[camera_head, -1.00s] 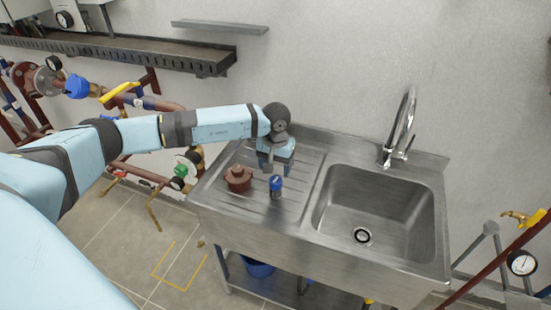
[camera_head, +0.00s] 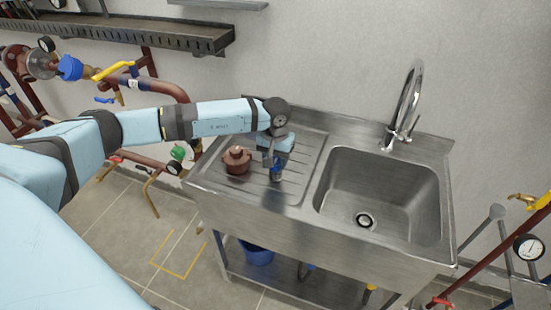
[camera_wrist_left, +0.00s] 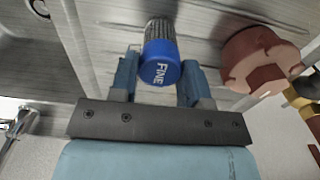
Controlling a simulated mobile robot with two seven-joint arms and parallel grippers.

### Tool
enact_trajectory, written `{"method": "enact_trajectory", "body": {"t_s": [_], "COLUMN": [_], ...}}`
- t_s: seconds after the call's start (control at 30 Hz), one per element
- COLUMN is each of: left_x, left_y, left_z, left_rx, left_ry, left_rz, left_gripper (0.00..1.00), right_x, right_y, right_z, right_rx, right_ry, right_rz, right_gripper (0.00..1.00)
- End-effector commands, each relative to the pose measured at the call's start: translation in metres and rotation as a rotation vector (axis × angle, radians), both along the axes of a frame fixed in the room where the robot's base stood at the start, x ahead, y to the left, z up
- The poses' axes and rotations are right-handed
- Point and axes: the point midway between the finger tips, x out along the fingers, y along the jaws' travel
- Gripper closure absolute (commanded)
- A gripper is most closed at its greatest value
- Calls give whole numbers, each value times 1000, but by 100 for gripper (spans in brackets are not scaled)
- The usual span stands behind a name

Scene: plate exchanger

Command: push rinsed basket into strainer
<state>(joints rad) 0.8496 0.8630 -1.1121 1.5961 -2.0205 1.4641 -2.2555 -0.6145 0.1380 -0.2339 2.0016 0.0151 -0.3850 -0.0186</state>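The basket (camera_head: 276,174) is a small grey mesh cylinder with a blue cap, upright on the sink's ribbed drainboard. In the left wrist view the blue cap (camera_wrist_left: 161,64) reads FINE. My left gripper (camera_head: 274,163) is at the cap from above. In the left wrist view its two blue fingers (camera_wrist_left: 158,75) stand apart on either side of the cap; I cannot tell whether they touch it. I cannot identify the strainer with certainty. My right gripper is out of view.
The steel sink basin (camera_head: 378,195) and tall tap (camera_head: 407,100) are to the right. Red-brown pipes with valves (camera_head: 125,72) run at the left. A blue bucket (camera_head: 258,254) stands on the shelf below. The front of the drainboard is clear.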

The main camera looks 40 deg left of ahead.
Motion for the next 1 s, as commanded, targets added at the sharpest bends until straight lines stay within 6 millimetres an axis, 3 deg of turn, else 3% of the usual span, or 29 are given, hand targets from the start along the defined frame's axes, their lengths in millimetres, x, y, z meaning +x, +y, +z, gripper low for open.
{"method": "enact_trajectory", "body": {"t_s": [0.57, 1.0], "left_x": [0, 0], "left_y": [0, 0], "left_z": [4, 55], "left_rx": [0, -1], "left_ry": [-1, -1], "left_rz": [0, 0], "left_gripper": [84, 84], "right_x": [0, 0], "right_y": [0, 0], "right_z": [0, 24], "right_rx": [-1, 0], "right_ry": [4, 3], "right_rz": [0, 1], "right_gripper": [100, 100]}}
